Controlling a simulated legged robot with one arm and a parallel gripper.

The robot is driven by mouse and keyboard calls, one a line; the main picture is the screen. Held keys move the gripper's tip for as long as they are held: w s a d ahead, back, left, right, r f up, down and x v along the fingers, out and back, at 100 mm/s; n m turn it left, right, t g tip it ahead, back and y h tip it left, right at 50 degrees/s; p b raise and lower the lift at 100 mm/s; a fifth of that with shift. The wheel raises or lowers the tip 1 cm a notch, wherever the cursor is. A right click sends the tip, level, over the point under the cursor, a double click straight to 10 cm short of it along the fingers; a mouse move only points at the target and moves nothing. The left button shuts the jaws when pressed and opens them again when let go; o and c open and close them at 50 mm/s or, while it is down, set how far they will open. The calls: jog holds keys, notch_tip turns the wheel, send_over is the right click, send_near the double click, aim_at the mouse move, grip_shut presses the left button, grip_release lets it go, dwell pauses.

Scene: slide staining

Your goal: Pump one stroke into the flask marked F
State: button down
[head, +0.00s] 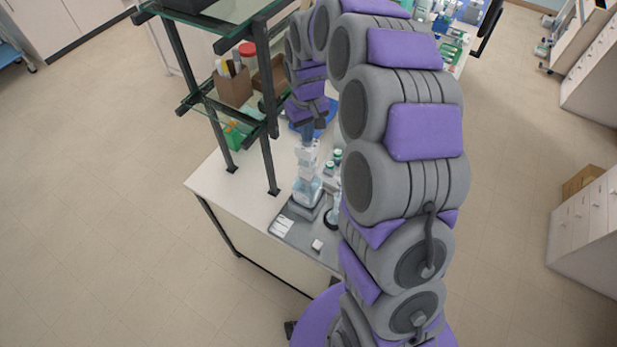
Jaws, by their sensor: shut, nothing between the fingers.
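A clear bottle-top dispenser (308,189) stands upright on a grey stand at the near end of the white bench, left of my arm. My gripper (307,134) points down directly over the top of the dispenser, shut with nothing held. I cannot tell whether its fingertips touch the dispenser's top. A small part of clear glassware (333,215) shows to the right of the dispenser, mostly hidden behind my arm. I cannot tell whether it is the flask, and no F marking is legible.
A dark-framed glass shelf (222,105) stands on the bench to the left, with a brown box (233,88). Green-capped bottles (336,157) stand behind the dispenser. A grey tray (291,228) with white labels lies in front. The bench's left corner is bare.

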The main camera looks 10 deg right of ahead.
jog(key=shift+f+b, duration=0.4)
jog(key=shift+f, duration=0.95)
dwell(0.3)
jog(key=shift+r+p, duration=0.3)
jog(key=shift+r, duration=2.15)
notch_tip(320, 180, up, 5)
jog(key=shift+p, duration=0.55)
